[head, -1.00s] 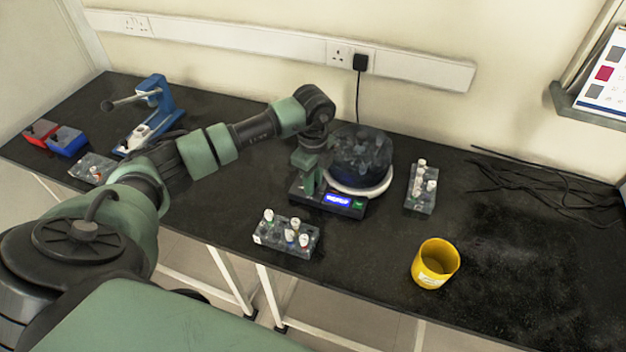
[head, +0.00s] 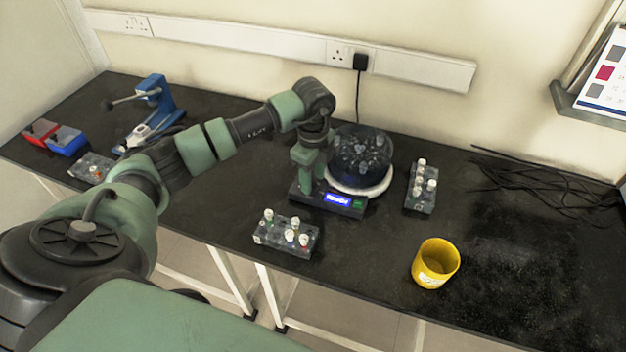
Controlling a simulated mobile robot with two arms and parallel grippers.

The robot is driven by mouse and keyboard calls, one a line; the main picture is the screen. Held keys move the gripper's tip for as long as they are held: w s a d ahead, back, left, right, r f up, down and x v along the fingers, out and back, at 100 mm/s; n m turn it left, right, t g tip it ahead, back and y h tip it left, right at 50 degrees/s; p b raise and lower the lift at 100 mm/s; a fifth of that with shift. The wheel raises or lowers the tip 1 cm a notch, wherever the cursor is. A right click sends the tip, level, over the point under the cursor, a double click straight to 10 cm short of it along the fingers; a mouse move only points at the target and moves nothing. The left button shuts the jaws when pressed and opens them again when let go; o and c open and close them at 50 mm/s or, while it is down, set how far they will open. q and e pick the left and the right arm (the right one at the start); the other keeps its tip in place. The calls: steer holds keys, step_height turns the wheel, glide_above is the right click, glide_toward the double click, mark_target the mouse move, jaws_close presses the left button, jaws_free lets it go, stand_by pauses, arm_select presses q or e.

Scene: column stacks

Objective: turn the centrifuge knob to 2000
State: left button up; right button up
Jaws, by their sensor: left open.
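The centrifuge (head: 360,165) stands on the black bench against the wall, with a dark domed lid, a white rim and a dark base. Its front panel has a lit blue display (head: 338,199), too small to read. My left arm reaches in from the left, and my left gripper (head: 308,184) points down over the left part of the front panel. It is open, at the panel's left end beside the display. The knob is hidden behind the gripper, and I cannot tell whether the fingers touch it. My right gripper is not in view.
A tube rack (head: 287,238) stands in front of the centrifuge, another rack (head: 421,187) to its right. A yellow cup (head: 435,263) is near the front edge. Black cables (head: 545,185) lie at right. A blue press (head: 155,105) and red and blue boxes (head: 66,141) are at left.

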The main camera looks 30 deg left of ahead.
mark_target(313, 184)
arm_select(q)
step_height(313, 184, up, 6)
steer(key=shift+r+b, duration=0.25)
steer(key=shift+b, duration=0.2)
steer(key=shift+f, duration=0.1)
